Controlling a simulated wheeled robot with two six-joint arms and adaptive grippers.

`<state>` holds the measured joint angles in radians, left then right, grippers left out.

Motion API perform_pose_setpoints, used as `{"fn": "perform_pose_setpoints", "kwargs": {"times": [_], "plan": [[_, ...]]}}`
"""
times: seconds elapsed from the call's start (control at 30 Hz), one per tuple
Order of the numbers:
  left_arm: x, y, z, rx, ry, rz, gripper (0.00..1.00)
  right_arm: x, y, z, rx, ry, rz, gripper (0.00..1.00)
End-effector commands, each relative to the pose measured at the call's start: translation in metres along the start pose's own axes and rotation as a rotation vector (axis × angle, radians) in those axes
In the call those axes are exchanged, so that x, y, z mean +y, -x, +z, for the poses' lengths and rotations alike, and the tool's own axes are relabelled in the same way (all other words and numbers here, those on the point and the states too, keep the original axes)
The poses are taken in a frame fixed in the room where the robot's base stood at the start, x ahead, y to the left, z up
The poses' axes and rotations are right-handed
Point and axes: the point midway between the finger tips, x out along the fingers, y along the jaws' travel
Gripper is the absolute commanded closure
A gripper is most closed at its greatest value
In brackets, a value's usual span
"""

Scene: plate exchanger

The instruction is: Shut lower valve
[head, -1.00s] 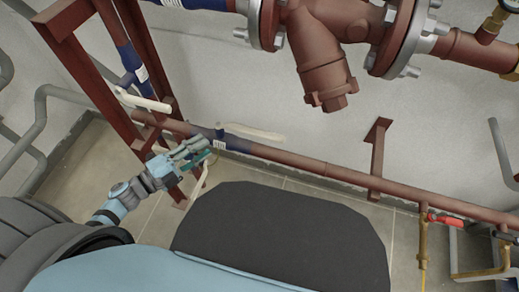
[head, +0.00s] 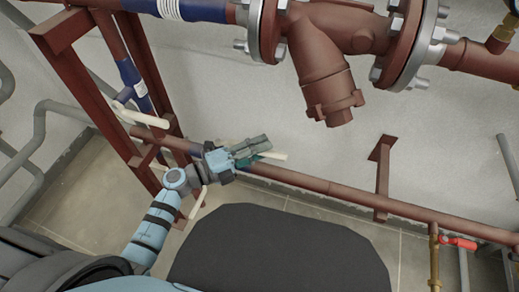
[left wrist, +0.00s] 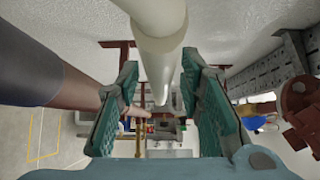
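The lower valve's blue body (head: 194,148) is on the low red-brown pipe, partly hidden by my left arm. Its cream lever (head: 276,156) shows just right of my left gripper (head: 256,151), pointing right along the wall. In the left wrist view a cream bar (left wrist: 158,50), apparently this lever, runs from the top down toward the gap between the two teal fingers. The left gripper (left wrist: 160,100) is open, with a finger on either side of the bar and visible space beside it. My right gripper is not in view.
An upper valve lever (head: 143,118) sticks out from the blue upright pipe at left, near the red frame (head: 75,75). Another cream lever (head: 198,204) hangs below the low pipe (head: 330,188). A large flanged fitting (head: 325,80) is above. A red-handled valve (head: 459,242) is at right.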

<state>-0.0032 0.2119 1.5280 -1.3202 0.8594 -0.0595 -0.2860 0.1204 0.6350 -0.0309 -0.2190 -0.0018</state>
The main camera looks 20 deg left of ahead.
Motion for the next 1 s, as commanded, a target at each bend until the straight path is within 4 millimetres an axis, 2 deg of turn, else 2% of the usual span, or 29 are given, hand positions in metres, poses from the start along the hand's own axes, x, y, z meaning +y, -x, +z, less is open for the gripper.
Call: {"fn": "perform_pose_setpoints", "kwargs": {"times": [0.1,0.3,0.33,0.77,1.0], "plan": [[0.000,0.000,0.000,0.000,0.000,0.000,0.66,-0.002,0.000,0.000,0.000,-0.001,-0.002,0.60],[0.000,0.001,0.000,0.000,0.000,0.000,0.98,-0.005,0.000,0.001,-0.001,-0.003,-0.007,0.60],[0.000,0.001,0.000,0.000,0.000,0.000,1.00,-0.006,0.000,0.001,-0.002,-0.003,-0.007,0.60],[0.001,0.002,-0.001,0.012,-0.001,0.001,1.00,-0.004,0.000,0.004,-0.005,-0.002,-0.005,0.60],[0.001,0.012,-0.006,0.093,-0.002,0.002,1.00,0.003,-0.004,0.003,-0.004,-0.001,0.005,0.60]]}}
